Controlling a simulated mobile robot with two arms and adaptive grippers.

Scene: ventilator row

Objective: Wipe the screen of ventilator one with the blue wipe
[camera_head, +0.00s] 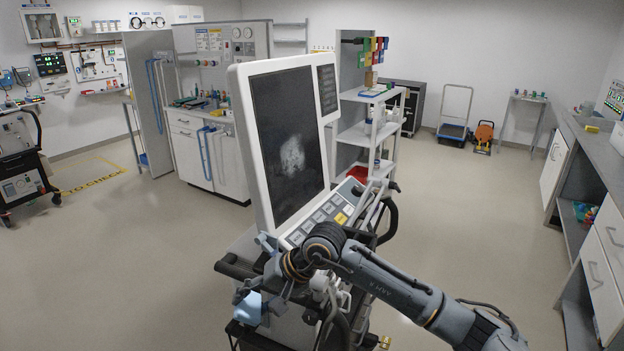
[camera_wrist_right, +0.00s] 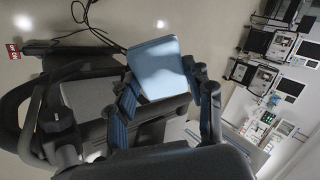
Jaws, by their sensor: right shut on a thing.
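The ventilator (camera_head: 235,95) stands in front of me with its large dark screen (camera_head: 286,130) upright and turned a little to the left. A pale smudge (camera_head: 291,157) shows on the lower middle of the screen. My right gripper (camera_head: 252,290) is left of the ventilator's base, below the screen and apart from it. It is shut on the blue wipe (camera_head: 248,308). In the right wrist view the wipe (camera_wrist_right: 158,66) sits between the fingertips of the right gripper (camera_wrist_right: 163,92). My left gripper is not in view.
A keypad panel (camera_head: 321,219) juts out below the screen, and a dark handle (camera_head: 236,268) sticks out at the left near my gripper. Hoses hang at the ventilator's front. The floor (camera_head: 130,270) to the left is clear. A counter (camera_head: 590,140) runs along the right.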

